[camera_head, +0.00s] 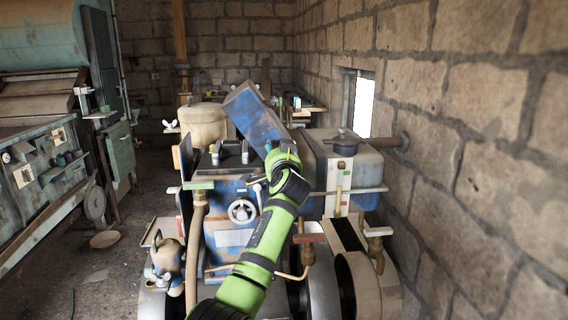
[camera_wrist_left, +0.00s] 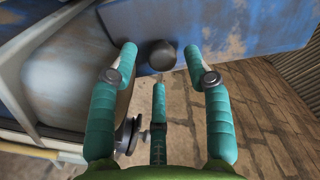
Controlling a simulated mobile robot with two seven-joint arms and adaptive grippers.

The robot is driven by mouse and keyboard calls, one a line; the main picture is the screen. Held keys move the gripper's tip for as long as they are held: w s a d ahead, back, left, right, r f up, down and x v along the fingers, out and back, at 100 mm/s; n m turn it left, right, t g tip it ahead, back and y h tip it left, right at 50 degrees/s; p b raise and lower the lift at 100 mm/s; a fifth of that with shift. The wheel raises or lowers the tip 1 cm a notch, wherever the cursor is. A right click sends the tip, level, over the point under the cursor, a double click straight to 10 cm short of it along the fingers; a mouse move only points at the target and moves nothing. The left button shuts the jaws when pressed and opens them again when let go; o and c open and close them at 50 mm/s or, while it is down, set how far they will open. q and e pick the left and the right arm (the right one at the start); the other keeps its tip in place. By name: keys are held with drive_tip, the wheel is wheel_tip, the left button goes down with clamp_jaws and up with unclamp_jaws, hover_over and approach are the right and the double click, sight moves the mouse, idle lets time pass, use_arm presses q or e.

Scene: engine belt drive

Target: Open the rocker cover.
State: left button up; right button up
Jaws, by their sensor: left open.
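The rocker cover (camera_head: 258,118) is a blue, worn, box-like lid on top of the engine. It stands tilted up at a steep angle in the head view. My left gripper (camera_head: 281,160) is at its lower right side, at the end of the green arm. In the left wrist view the blue cover surface (camera_wrist_left: 235,30) fills the top, with a dark round knob (camera_wrist_left: 162,54) on it. The teal fingers of my left gripper (camera_wrist_left: 160,68) are spread around the knob. I cannot tell whether they touch it. My right gripper is not in view.
The engine block (camera_head: 231,240) carries a small handwheel (camera_head: 242,211). A blue tank (camera_head: 350,170) with a dark cap stands to the right, close to the stone wall (camera_head: 480,130). A beige canister (camera_head: 203,124) is at the left. Open floor (camera_head: 110,265) lies left of the engine.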

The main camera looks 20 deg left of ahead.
use_arm(q)
drive_tip(key=v, duration=1)
drive_tip(key=shift+d, duration=0.2)
drive_tip(key=shift+w+r, duration=0.1)
